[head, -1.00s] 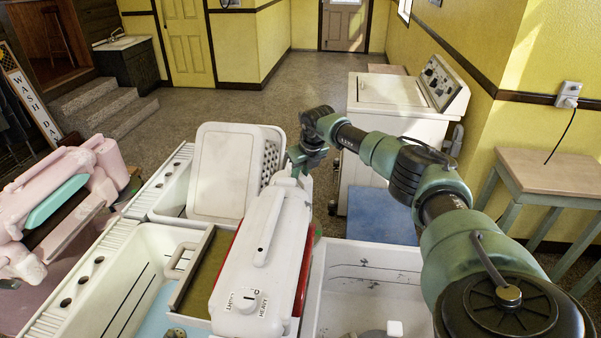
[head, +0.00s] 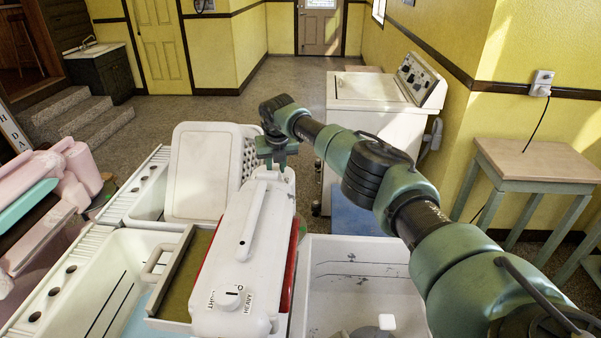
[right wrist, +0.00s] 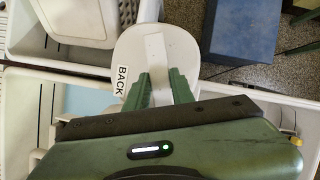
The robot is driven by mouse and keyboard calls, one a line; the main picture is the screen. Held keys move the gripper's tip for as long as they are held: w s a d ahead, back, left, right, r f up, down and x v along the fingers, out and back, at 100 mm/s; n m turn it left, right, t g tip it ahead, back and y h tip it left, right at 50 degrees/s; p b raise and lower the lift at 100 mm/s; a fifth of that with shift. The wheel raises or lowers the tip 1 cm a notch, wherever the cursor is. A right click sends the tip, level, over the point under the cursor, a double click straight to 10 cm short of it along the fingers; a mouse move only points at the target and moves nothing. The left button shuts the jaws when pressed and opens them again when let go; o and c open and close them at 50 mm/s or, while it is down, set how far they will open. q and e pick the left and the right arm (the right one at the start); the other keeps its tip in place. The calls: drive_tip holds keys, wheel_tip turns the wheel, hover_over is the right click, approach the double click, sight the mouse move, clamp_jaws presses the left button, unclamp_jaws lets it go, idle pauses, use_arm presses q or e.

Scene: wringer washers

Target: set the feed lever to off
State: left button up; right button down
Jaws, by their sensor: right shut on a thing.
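The white wringer head (head: 218,268) lies lengthwise between the tubs, with a long raised bar on top and a knob marked LIGHT and HEAVY at its near end. My right gripper (head: 272,158) is at its far end, pointing down. In the right wrist view, the rounded pale end of the wringer carries a BACK label, left of the fingers. A pale flat bar, seemingly the feed lever (right wrist: 155,47), runs up the picture from between the fingers of my right gripper (right wrist: 158,78), which is shut on it. The lever's other labels are not visible. My left gripper is out of view.
White tubs stand on both sides; the right one (head: 350,255) is close under my right arm. A white washer (head: 365,105) and a wooden side table (head: 535,163) are beyond my arm.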

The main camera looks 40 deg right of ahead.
drive_tip(key=shift+w+a+m, duration=0.15)
drive_tip(key=shift+a+m, duration=0.05)
drive_tip(key=shift+m, duration=0.2)
drive_tip(key=shift+w+a+m+h+b, duration=0.15)
drive_tip(key=shift+a+m+h+b, duration=0.25)
drive_tip(key=shift+m+b, duration=0.45)
drive_tip(key=shift+w+a+m+g+b, duration=0.15)
drive_tip(key=shift+m+g+b, duration=0.15)
drive_tip(key=shift+m, duration=0.25)
drive_tip(key=shift+h, duration=0.3)
drive_tip(key=c, duration=1.3)
unclamp_jaws()
drive_tip(key=shift+o, duration=0.5)
